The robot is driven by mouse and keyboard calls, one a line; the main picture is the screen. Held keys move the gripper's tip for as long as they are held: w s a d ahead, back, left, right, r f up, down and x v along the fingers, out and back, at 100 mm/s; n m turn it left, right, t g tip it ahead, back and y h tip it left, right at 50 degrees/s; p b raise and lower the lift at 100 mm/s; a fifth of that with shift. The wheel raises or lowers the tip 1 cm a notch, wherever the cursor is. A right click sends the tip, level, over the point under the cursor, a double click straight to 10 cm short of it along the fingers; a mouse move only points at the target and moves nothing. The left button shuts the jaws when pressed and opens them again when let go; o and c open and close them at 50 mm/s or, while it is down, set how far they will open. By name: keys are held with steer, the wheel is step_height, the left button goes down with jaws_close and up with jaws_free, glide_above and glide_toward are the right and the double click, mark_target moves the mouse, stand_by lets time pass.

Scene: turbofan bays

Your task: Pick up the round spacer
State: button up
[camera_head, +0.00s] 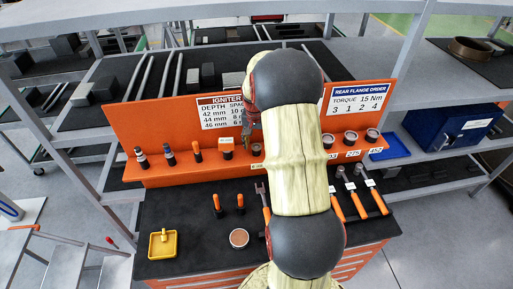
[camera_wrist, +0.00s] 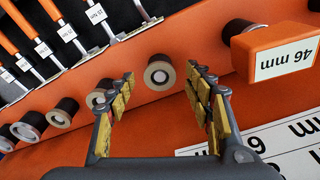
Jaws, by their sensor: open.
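A round spacer (camera_wrist: 160,75), a short dark cylinder with a pale ring-shaped face, stands on the orange shelf in the wrist view. My gripper (camera_wrist: 161,80) is open, its yellow-padded fingers to either side of the spacer in the picture. No contact shows, and how far the fingertips are from it is hard to tell. In the head view a small round spacer (camera_head: 257,149) stands on the orange shelf just below my gripper (camera_head: 248,130), which is partly hidden by my arm. More round pieces (camera_wrist: 62,112) stand in a row to the left in the wrist view.
An orange block labelled 46 mm (camera_wrist: 280,52) is close to the right finger in the wrist view. The upright orange panel (camera_head: 160,120) with signs rises behind the shelf. Tools (camera_head: 358,198) and a yellow tray (camera_head: 163,243) lie on the black bench top.

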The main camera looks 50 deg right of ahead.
steer(key=shift+f, duration=0.15)
steer(key=shift+c, duration=1.2)
steer(key=c, duration=1)
